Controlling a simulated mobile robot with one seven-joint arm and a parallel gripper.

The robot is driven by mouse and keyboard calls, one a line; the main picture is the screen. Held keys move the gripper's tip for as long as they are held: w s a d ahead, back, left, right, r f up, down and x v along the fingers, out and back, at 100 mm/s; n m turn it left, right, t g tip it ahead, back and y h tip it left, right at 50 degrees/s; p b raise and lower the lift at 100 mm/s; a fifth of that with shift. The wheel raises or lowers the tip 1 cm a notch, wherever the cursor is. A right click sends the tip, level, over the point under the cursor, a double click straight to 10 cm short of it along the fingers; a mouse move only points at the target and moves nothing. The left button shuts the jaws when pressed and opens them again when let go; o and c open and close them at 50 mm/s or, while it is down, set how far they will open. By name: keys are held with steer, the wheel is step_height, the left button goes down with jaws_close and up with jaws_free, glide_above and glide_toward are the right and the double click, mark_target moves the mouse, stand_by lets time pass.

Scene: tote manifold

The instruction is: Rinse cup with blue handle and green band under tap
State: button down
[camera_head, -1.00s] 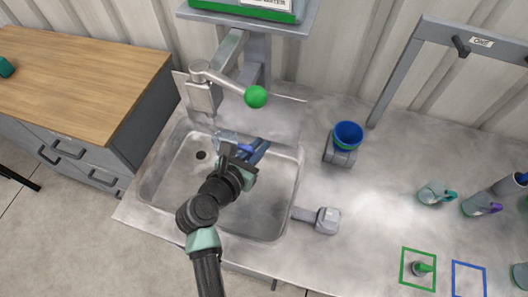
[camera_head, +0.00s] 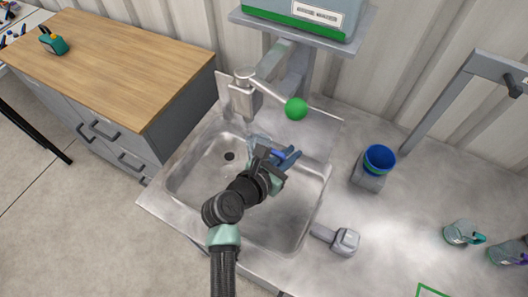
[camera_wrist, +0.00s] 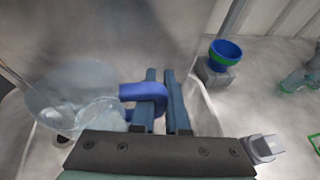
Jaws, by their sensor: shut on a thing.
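My gripper (camera_head: 285,157) is over the sink basin (camera_head: 205,192), shut on the blue handle (camera_wrist: 143,92) of a clear cup (camera_wrist: 72,95). In the wrist view the handle lies at the two fingers and the cup is to their left. The cup (camera_head: 259,140) is small and partly hidden by the gripper in the head view. I cannot make out a green band on it. The grey tap (camera_head: 244,97) stands at the back of the sink, with a lever ending in a green ball (camera_head: 296,109). I see no clear water stream.
A blue cup-like vessel with a green band (camera_head: 379,158) sits on a grey block right of the sink. A grey fixture (camera_head: 344,242) is at the sink's right edge. Other cups (camera_head: 462,233) stand farther right. A wooden-topped cabinet (camera_head: 120,65) is left.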

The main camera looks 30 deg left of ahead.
steer(key=shift+w+d, duration=0.15)
steer(key=shift+w, duration=0.05)
steer(key=shift+s, duration=0.1)
steer(key=shift+s+a, duration=0.4)
steer(key=shift+w+d+p, duration=0.1)
steer(key=shift+w+p, duration=0.05)
steer(key=shift+p, duration=0.15)
steer(key=shift+w+d, duration=0.3)
steer(key=shift+w, duration=0.05)
stand_by(0.3)
steer(key=s+d+p, duration=0.4)
steer(key=s+d, duration=0.1)
steer(key=d, duration=0.1)
steer(key=shift+s, duration=0.15)
stand_by(0.5)
steer(key=shift+r, duration=0.1)
stand_by(1.1)
